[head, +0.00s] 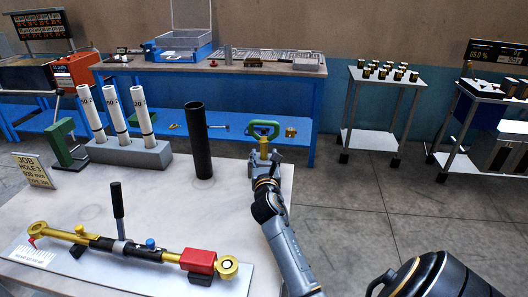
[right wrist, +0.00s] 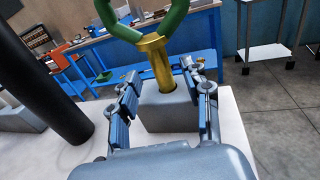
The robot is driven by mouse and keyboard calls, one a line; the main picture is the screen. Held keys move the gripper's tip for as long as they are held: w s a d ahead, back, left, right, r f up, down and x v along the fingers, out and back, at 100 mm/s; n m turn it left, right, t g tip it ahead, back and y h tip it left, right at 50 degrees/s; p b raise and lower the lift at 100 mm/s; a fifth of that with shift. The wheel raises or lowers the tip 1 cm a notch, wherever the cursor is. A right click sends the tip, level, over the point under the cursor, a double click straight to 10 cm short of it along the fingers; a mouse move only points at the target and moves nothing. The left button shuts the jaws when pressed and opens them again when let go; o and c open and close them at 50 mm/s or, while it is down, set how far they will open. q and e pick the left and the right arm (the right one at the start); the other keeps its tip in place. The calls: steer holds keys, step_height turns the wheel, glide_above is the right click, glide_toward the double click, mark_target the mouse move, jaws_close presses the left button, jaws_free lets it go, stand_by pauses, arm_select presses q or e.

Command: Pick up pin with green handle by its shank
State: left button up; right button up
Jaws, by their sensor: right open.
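The pin with a green handle stands upright in a grey block (right wrist: 170,112) at the table's far right corner. Its green loop handle (head: 263,123) is on top, with a brass shank (head: 263,148) below. In the right wrist view the brass shank (right wrist: 160,65) enters a hole in the block, hiding its lower end. My right gripper (head: 265,168) is just in front of the pin. In the wrist view its blue-padded fingers (right wrist: 164,88) are open, one on each side of the shank's line, and nothing is gripped. Contact with the shank does not show. My left gripper is out of view.
A black tube (head: 199,140) stands left of the pin. White marked tubes (head: 115,115) stand in a rack farther left. A brass and black tool with a red block (head: 197,261) lies on a plate at the front. The table (head: 180,200) is bare between.

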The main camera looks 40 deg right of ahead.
mark_target(264, 151)
steer(key=x, duration=0.4)
steer(key=shift+w+d+f, duration=0.1)
steer(key=shift+f, duration=0.05)
steer(key=shift+c, duration=0.9)
jaws_close()
